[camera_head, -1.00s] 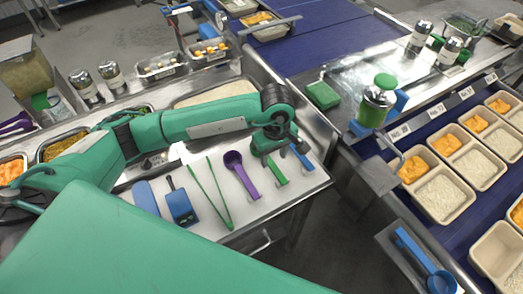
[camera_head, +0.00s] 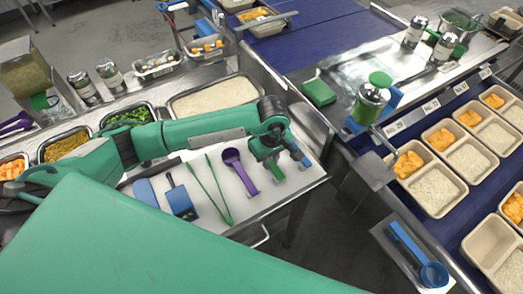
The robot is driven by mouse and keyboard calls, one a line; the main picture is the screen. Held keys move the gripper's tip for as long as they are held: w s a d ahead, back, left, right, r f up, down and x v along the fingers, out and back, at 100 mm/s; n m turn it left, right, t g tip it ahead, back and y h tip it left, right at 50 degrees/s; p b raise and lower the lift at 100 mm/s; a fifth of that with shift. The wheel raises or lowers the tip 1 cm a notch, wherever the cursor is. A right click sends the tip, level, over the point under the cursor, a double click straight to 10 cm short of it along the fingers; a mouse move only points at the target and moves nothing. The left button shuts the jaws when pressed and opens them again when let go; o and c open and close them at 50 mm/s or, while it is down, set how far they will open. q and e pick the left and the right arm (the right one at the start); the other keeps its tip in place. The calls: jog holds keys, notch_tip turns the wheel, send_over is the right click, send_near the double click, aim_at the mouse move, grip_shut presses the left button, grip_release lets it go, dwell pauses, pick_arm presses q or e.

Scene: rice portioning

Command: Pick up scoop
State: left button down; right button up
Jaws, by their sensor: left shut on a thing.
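Several tools lie in a row on the white tray top (camera_head: 212,172). A purple scoop (camera_head: 238,168) lies left of my left gripper (camera_head: 270,153). A green scoop (camera_head: 275,169) lies directly under the gripper, its handle showing below and its cup hidden. A blue tool (camera_head: 299,154) lies just right of it, its upper end partly hidden. My left gripper is low over the row and shut, it seems on the green scoop, though the contact itself is hidden. Another blue scoop (camera_head: 433,273) rests on a tray at the lower right. My right gripper is not in view.
A blue spatula-like tool (camera_head: 180,202) and green tongs (camera_head: 219,190) lie left of the purple scoop. A rice pan (camera_head: 218,97) stands behind my arm. Food trays (camera_head: 436,190) line the blue conveyor at right. A green-lidded container (camera_head: 371,100) stands across the gap.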

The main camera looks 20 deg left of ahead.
pick_arm(q)
jog(key=shift+r, duration=0.1)
notch_tip(320, 180, up, 18)
jog(key=b, duration=0.5)
notch_tip(320, 180, up, 8)
jog(key=p, duration=0.3)
send_over(271, 161)
jog(key=shift+s, duration=0.15)
